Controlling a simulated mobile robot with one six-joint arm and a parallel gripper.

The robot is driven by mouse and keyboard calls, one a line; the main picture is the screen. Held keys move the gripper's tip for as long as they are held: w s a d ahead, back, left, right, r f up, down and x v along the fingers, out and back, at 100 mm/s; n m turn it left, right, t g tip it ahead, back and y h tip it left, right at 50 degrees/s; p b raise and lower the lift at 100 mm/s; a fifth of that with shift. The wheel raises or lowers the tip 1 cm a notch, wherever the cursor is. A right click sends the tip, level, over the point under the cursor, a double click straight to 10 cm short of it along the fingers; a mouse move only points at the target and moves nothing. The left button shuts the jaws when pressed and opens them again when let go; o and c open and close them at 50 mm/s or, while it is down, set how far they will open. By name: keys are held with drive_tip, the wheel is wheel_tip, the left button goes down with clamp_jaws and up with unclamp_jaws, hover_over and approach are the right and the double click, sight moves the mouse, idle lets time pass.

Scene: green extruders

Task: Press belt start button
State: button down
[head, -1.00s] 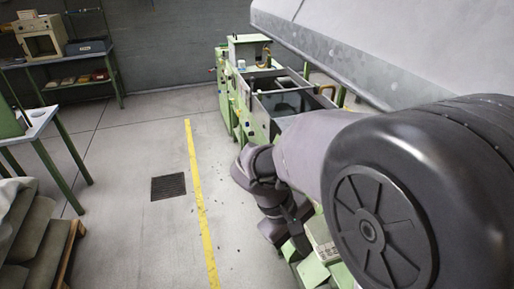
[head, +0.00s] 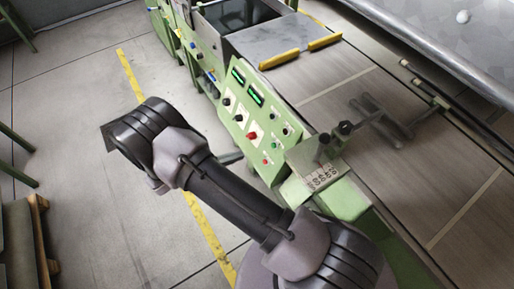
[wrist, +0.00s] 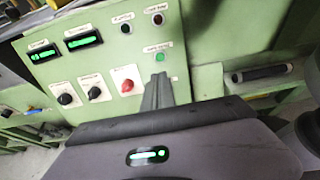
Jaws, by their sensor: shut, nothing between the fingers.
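The green control panel (head: 250,120) stands left of the conveyor in the head view and fills much of the wrist view (wrist: 105,75). It carries two lit green displays, black knobs, a red knob (wrist: 127,85) and small buttons under labels too blurred to read surely. A lit green button (wrist: 162,57) is right of centre in the wrist view. My gripper (wrist: 158,84) is shut and empty, its tips pointing at the panel just below that button. Whether they touch the panel I cannot tell. In the head view, my arm's links hide most of the gripper.
The belt conveyor (head: 345,90) runs along the right, with yellow-edged guards on it. A box with a lever and scale (head: 318,172) juts out beside the panel. Two dark knobs sit left on the panel. The floor left of the yellow line (head: 130,70) is mostly clear.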

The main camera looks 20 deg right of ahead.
sight(273, 146)
drive_tip(key=b+x, duration=0.3)
drive_tip(key=x, duration=1)
drive_tip(key=shift+d+f+b, duration=0.1)
drive_tip(key=shift+d+b, duration=0.15)
drive_tip(key=shift+b, duration=0.05)
drive_tip(key=shift+w+d+f, duration=0.1)
drive_tip(key=shift+d+f, duration=0.15)
drive_tip(key=shift+d, duration=0.4)
drive_tip(key=p+v, duration=0.3)
drive_tip(key=v, duration=1.1)
drive_tip(key=shift+w, duration=0.1)
